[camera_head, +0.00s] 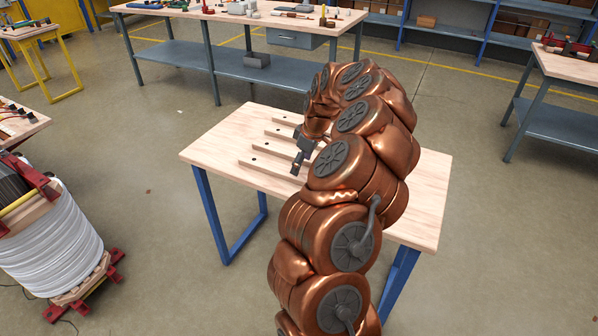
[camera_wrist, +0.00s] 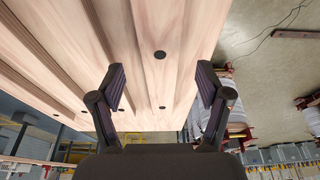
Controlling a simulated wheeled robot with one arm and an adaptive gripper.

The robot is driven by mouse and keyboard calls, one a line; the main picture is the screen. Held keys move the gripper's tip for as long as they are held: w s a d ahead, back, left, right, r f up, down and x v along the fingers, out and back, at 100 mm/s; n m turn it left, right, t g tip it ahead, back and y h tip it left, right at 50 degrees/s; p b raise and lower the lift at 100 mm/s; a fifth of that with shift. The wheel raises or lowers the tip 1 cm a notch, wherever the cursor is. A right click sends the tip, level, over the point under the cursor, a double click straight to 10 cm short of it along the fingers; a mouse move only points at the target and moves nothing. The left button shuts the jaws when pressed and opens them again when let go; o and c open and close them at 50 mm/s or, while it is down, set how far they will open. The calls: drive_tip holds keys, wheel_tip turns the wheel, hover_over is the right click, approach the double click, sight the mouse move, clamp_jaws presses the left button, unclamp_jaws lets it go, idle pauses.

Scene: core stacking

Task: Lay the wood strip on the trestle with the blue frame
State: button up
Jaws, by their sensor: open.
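The trestle with the blue frame (camera_head: 215,155) stands in the middle, with a pale wooden top. Several pale wood strips (camera_head: 262,158) with dark holes lie side by side on its left part. My gripper (camera_head: 297,168) is above the trestle top, close to the nearest strips, and is partly covered by my arm. In the wrist view my gripper (camera_wrist: 161,88) is open and empty, with its two dark fingers apart. A wood strip (camera_wrist: 158,75) with dark holes shows between and beyond them. Whether the fingers touch any strip I cannot tell.
My coppery arm hides much of the trestle's right half. A bench with tools (camera_head: 235,20) stands behind, and a yellow-framed trestle (camera_head: 62,50) at the far left. A large white spool (camera_head: 50,245) stands at the front left. Open floor lies around the blue-framed trestle.

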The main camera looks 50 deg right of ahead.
drive_tip(key=v, duration=0.7)
drive_tip(key=shift+r+b, duration=0.3)
drive_tip(key=shift+b, duration=0.15)
drive_tip(key=w+a+r+n, duration=0.1)
drive_tip(key=a+r, duration=0.2)
drive_tip(key=a, duration=0.5)
drive_tip(key=w+a+r, duration=0.1)
drive_tip(key=a+r, duration=0.2)
drive_tip(key=a, duration=0.6)
drive_tip(key=s+a+r+g, duration=0.2)
drive_tip(key=s+a, duration=0.3)
drive_tip(key=a, duration=0.7)
drive_tip(key=s+a+f+m+g, duration=0.1)
drive_tip(key=s+a, duration=0.4)
drive_tip(key=s, duration=0.7)
drive_tip(key=s+a+f+m+g+h, duration=0.1)
drive_tip(key=s+a+f+m, duration=0.2)
drive_tip(key=s, duration=0.9)
wheel_tip(320, 180, down, 3)
drive_tip(key=shift+s+a+r+m+g, duration=0.15)
drive_tip(key=shift+s+a+m+g, duration=0.2)
drive_tip(key=shift+a, duration=0.65)
wheel_tip(320, 180, up, 9)
drive_tip(key=p, duration=0.9)
drive_tip(key=shift+r, duration=0.2)
